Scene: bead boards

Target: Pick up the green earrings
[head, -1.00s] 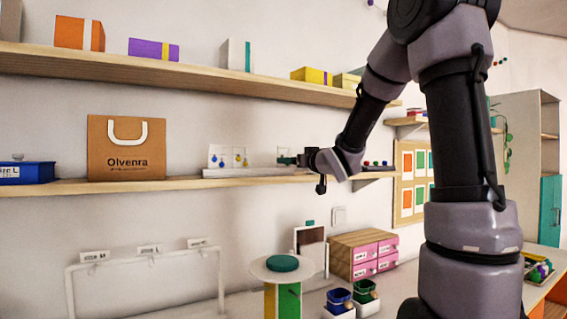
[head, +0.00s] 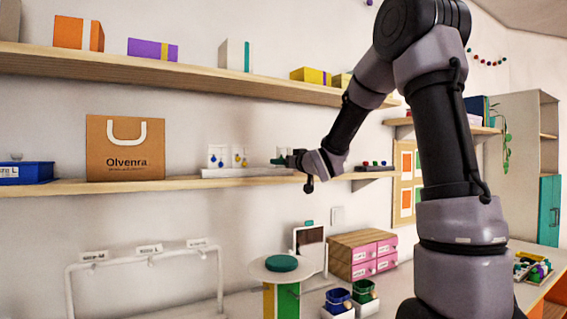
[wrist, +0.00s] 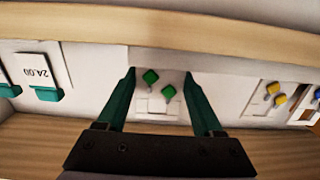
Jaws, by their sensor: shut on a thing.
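The green earrings (wrist: 159,85) hang on a small white card (wrist: 157,105) in the wrist view. In the head view my gripper (head: 281,160) is at the right end of a white display strip (head: 235,173) on the middle shelf. A bit of white card (head: 281,151) shows above the fingers there; the green earrings themselves cannot be made out in that view.
Cards with yellow earrings (head: 239,158) and blue earrings (head: 213,160) stand left of my gripper on the shelf (head: 80,187). A brown paper bag (head: 125,148) stands farther left. The upper shelf (head: 180,79) runs overhead. A price tag (wrist: 46,66) shows in the wrist view.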

